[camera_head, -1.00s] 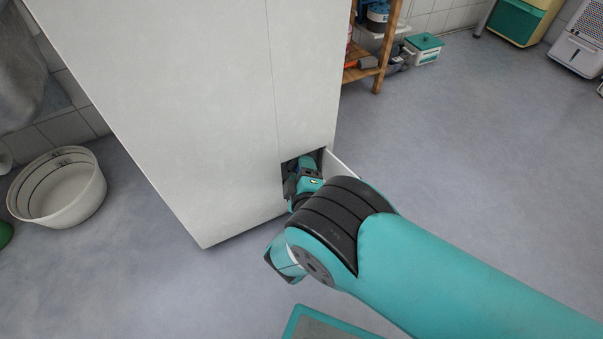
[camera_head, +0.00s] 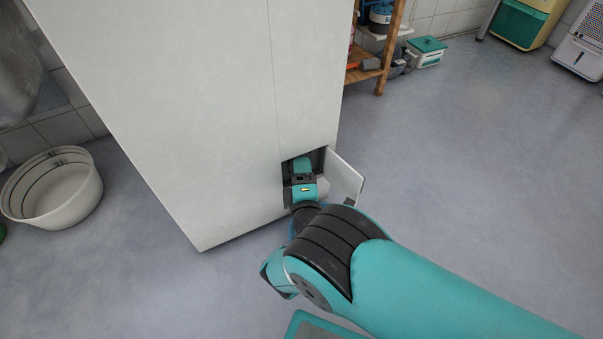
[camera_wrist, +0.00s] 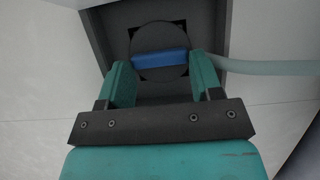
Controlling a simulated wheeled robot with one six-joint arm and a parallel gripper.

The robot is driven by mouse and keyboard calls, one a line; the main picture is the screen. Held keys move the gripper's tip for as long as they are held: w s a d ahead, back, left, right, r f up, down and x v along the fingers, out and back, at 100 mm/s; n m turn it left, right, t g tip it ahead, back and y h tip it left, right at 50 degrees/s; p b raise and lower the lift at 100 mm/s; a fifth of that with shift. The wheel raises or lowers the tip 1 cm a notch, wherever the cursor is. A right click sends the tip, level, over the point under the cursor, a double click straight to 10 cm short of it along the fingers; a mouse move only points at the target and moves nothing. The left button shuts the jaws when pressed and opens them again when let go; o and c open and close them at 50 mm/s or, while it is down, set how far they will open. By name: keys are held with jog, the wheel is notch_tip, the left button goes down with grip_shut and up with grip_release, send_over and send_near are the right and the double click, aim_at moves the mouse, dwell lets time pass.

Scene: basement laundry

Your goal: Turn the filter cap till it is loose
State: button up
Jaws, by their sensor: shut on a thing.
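The filter cap (camera_wrist: 142,72) is a dark round disc with a blue grip bar (camera_wrist: 160,59) across it, set in a dark recess. The bar lies nearly level in the wrist view, its right end slightly higher. My gripper (camera_wrist: 158,64) has one teal finger at each end of the bar and is shut on it. In the head view my gripper (camera_head: 303,168) reaches into the small opening low on the white cabinet front (camera_head: 230,110). The cap is hidden there behind the gripper.
A small flap (camera_head: 347,178) stands open right of the opening. A pale hose (camera_wrist: 265,68) runs right from the recess in the wrist view. A white tub (camera_head: 55,190) stands left on the floor.

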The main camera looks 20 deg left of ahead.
jog(key=shift+w+d, duration=0.1)
jog(key=shift+d, duration=0.05)
jog(key=o, duration=0.6)
jog(key=shift+o, duration=0.2)
jog(key=p+v, duration=1.7)
jog(key=p, duration=0.3)
jog(key=shift+s, duration=0.25)
jog(key=shift+f, duration=0.1)
